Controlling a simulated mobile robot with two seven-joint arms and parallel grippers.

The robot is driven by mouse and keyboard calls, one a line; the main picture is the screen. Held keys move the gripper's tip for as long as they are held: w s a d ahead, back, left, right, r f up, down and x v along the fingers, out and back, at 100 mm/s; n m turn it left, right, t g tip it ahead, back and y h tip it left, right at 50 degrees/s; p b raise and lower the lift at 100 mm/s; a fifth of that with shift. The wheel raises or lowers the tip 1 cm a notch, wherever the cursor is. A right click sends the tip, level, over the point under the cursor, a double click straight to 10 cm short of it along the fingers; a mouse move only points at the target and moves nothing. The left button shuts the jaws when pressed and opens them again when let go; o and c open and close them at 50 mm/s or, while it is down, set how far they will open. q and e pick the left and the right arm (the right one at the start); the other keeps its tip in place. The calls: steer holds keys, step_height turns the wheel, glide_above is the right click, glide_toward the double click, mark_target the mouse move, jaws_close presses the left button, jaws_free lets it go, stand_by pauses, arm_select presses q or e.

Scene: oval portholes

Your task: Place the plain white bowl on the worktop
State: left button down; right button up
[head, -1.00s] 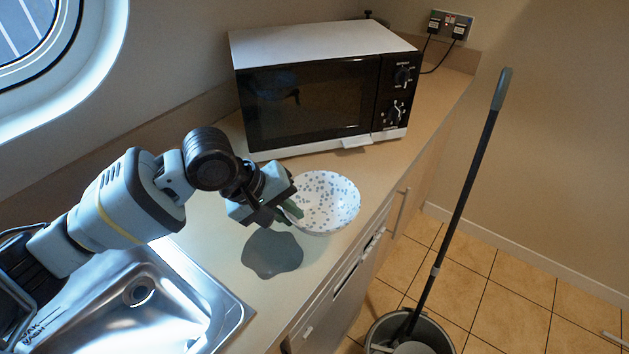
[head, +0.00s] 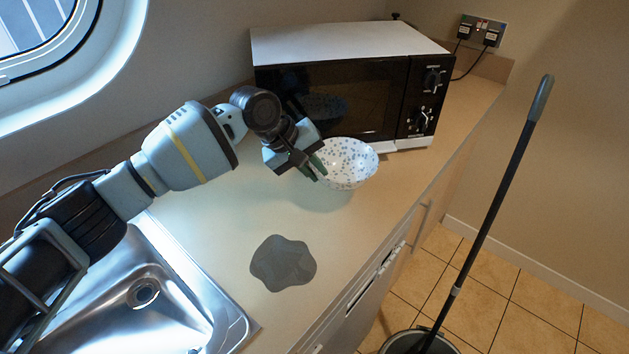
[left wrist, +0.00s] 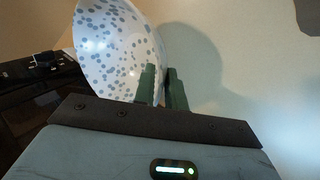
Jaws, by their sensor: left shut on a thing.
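The bowl (head: 350,163) is white with blue-grey speckles, not plain. It is upright in front of the microwave. My left gripper (head: 318,168) is shut on its near-left rim. The left wrist view shows the green fingertips (left wrist: 162,84) at the edge of the speckled bowl (left wrist: 118,45). A shadow falls on the worktop beside the bowl, which seems to be a little above the surface; the exact gap cannot be told. The beige worktop (head: 215,215) runs from the sink to the back corner. My right gripper is not in view.
A microwave (head: 335,95) stands right behind the bowl. A dark grey puddle-like patch (head: 283,263) lies on the worktop in front. A steel sink (head: 190,295) is at lower left. A mop (head: 495,200) stands in a bucket (head: 420,342) off the worktop's right edge.

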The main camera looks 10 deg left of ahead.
arm_select(q)
steer(key=shift+f, duration=1.7)
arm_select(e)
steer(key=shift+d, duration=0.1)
arm_select(q)
steer(key=c, duration=1.5)
jaws_free()
steer(key=shift+f, duration=0.1)
steer(key=shift+o, duration=0.2)
steer(key=shift+s+a+r, duration=0.1)
steer(key=shift+r, duration=0.2)
steer(key=p+v, duration=0.1)
steer(key=v, duration=1)
steer(key=shift+a+r, duration=0.15)
steer(key=shift+r, duration=0.05)
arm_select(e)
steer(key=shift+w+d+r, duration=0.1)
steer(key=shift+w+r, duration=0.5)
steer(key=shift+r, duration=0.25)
